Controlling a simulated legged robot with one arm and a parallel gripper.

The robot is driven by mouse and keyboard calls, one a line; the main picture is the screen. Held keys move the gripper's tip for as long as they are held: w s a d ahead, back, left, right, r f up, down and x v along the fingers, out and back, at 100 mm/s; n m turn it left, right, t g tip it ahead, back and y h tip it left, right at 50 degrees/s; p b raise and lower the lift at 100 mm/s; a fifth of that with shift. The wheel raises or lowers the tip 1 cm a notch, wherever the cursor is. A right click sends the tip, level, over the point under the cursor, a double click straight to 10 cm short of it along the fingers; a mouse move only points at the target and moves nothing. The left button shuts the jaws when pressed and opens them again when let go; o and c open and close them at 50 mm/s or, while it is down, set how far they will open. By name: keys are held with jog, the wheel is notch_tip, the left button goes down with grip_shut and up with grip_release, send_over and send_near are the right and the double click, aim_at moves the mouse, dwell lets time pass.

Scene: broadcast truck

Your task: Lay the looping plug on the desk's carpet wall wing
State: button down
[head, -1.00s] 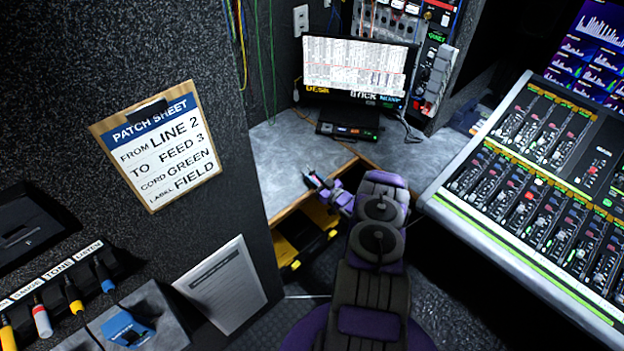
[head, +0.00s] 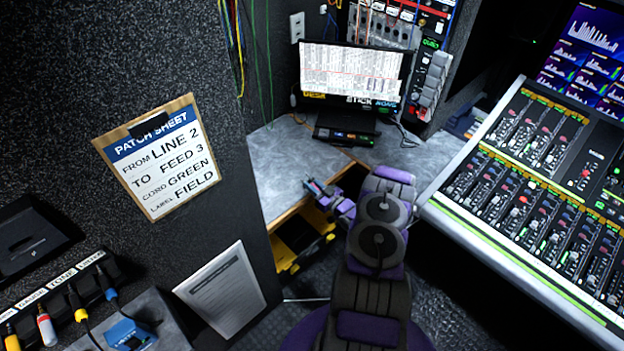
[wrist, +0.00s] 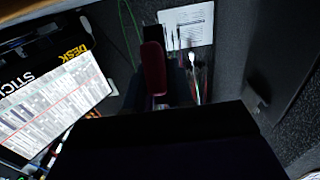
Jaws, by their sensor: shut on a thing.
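My gripper (head: 319,189) hangs over the front edge of the grey desk (head: 290,150) in the head view, low and left of the screen. It is shut on a small dark red piece, which I take for the looping plug (wrist: 153,68); it stands out in the middle of the wrist view. In the head view the plug is too small to tell from the fingertips. The desk's carpet wall wing is the bare grey top (head: 272,185) along the dark carpeted wall (head: 190,80). Its near part is hidden by the wall's end.
A lit screen (head: 350,75) and a small black box (head: 345,130) stand at the back of the desk. A mixing console (head: 540,190) fills the right. A yellow-and-black case (head: 305,245) sits below the desk. Coloured cables (head: 262,60) hang by the wall.

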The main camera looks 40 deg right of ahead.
jog(key=s+a+r+p, duration=0.1)
jog(key=s+a+p, duration=0.1)
jog(key=s+a, duration=0.4)
jog(key=s, duration=0.4)
jog(key=shift+a, duration=0.2)
jog(key=shift+r, duration=0.1)
